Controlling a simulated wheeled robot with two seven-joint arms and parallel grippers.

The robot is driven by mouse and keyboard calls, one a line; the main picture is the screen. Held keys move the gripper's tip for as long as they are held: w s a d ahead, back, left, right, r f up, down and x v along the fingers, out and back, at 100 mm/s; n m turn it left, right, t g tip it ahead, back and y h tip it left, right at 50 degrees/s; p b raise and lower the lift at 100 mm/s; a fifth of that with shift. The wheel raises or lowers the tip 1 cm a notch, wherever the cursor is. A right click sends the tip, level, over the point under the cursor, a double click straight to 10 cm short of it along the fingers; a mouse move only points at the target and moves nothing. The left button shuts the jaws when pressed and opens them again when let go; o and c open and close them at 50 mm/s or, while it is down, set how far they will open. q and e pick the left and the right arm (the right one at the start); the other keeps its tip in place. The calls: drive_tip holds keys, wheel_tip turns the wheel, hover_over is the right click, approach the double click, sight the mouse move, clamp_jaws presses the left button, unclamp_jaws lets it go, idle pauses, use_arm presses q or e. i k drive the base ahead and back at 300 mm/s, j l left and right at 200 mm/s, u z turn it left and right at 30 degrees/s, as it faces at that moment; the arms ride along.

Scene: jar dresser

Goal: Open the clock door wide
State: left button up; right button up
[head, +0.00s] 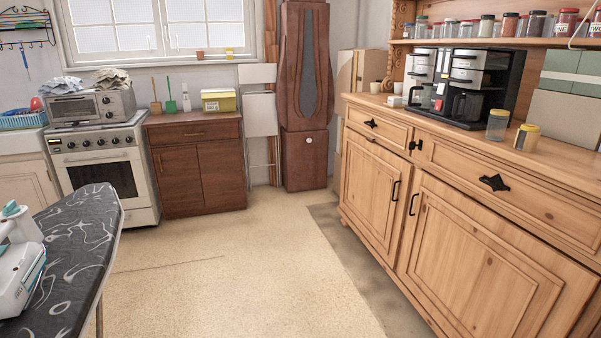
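A tall dark-brown wooden clock case (294,110) stands against the far wall, a little right of the picture's middle. Its upper front has a long grey-blue panel (310,62) in a carved frame. A small pale round knob (309,140) sits on the lower front. The front looks closed, with no gap showing. Neither of my grippers is in view.
A pale wooden dresser (470,240) with a coffee maker and jars runs along the right. An ironing board (70,240) with an iron is at the left front. A stove (105,165) and brown cabinet (200,175) stand at the back left. The floor (245,265) between is clear.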

sight(308, 24)
drive_tip(key=i+u, duration=0.2)
drive_tip(key=i, duration=2.4)
